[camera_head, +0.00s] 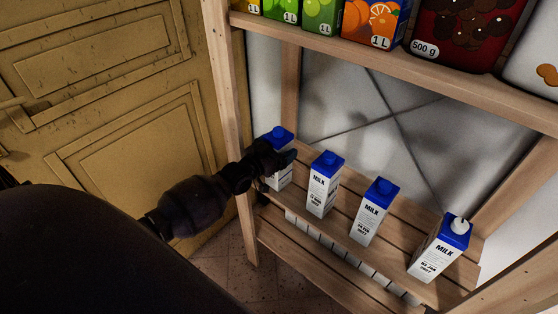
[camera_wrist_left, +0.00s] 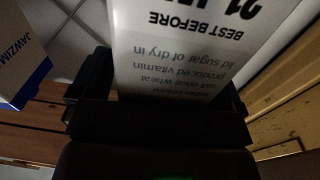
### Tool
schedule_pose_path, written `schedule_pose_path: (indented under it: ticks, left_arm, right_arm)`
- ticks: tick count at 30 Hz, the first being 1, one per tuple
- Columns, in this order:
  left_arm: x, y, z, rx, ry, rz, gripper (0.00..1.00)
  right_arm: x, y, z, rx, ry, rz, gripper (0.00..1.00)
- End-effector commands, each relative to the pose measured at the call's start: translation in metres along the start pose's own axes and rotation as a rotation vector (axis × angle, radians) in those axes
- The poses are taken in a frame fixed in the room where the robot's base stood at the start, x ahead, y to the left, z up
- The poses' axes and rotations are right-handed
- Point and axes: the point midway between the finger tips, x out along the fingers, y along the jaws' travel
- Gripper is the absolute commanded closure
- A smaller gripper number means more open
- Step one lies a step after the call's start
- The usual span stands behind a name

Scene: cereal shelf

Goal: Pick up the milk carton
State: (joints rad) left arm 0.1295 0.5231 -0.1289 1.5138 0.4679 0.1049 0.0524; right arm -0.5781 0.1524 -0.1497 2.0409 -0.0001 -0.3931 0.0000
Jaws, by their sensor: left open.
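Several white milk cartons with blue tops stand upright in a row on the slatted lower shelf. The leftmost carton (camera_head: 280,178) is partly hidden behind my left gripper (camera_head: 275,160), which is at its upper part. In the left wrist view this carton (camera_wrist_left: 190,50) fills the middle, its printed side close in front of my open left gripper (camera_wrist_left: 158,100). I cannot tell whether the fingers touch it. The other cartons are the second (camera_head: 323,185), the third (camera_head: 373,212) and the rightmost (camera_head: 438,250), which has a whitish cap. My right gripper is not in view.
A wooden shelf post (camera_head: 232,130) stands just left of the leftmost carton, near my left arm. The upper shelf board (camera_head: 400,66) holds juice cartons and cereal boxes above. A neighbouring carton (camera_wrist_left: 22,60) shows at the left of the left wrist view.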

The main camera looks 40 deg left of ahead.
Motion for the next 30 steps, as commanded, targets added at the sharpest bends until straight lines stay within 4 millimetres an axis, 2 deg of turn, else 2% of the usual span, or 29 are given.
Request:
schedule_pose_path:
  ticks: [8, 26, 30]
  left_arm:
    - [0.0018, 0.0003, -0.0003, 0.0, 0.0, 0.0, 0.08]
    - [0.0015, 0.0002, -0.0003, 0.0, 0.0, 0.0, 1.0]
    - [0.0024, 0.0001, -0.0029, 0.0, 0.006, 0.001, 1.0]
  right_arm:
    - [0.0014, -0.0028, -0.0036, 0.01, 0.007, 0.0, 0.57]
    - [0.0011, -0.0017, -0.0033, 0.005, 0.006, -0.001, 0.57]
    - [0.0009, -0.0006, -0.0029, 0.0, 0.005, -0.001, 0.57]
